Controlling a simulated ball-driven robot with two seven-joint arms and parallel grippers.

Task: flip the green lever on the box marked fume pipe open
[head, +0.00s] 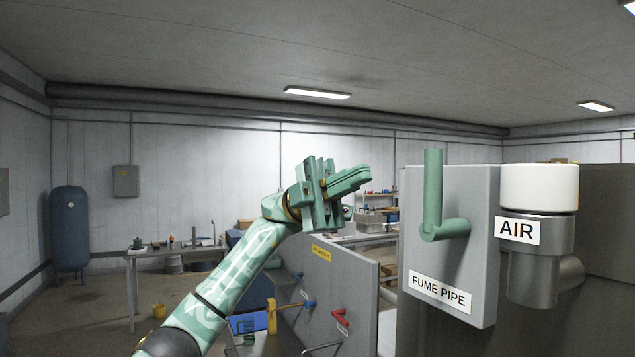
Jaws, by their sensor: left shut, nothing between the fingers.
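The grey box marked FUME PIPE (475,270) stands at the right of the head view. Its green lever (433,190) points straight up from a pivot on the box's front face. My left gripper (368,173) is shut and empty. It shows to the left of the lever, apart from it in the picture, with its fingers pointing right. My right gripper is not in view.
A pipe with a white cap and an AIR label (517,231) stands right of the box. A lower grey panel (350,285) with a red handle (340,318) and a blue handle (309,304) lies below my left arm. A workbench (175,250) stands at the back left.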

